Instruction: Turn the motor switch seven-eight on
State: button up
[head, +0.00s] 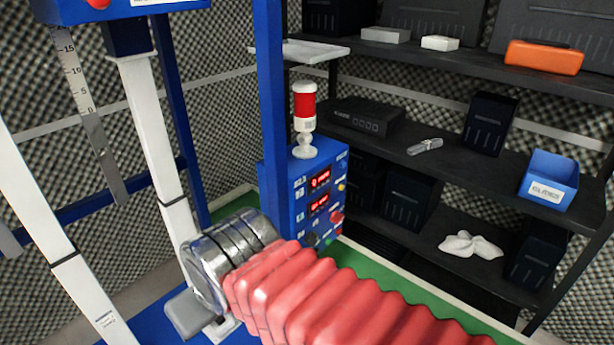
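A blue control box (279,200) stands behind my arm, with a panel on its right-hand face. The panel carries two red digital displays, a yellow button (341,186), a red knob (336,217) and small dark and green controls (313,239) near the bottom. The labels are too small to read, so I cannot tell which control is motor switch seven-eight. My arm, in a red bellows sleeve, reaches in from the lower right and ends in a metal wrist. My gripper (190,313) appears only as a grey part below the wrist; its opening is not visible. It is left of the panel, apart from it.
A red-and-white signal lamp (304,118) stands on the box. A blue post (270,110) rises beside it. White frame legs (155,130) stand at left. Dark shelves (455,165) at right hold boxes, a blue bin (550,180) and an orange case (545,57).

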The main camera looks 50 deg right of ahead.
aim_at(336, 217)
jog(key=u, duration=0.65)
jog(key=k, duration=0.95)
jog(key=z, duration=1.55)
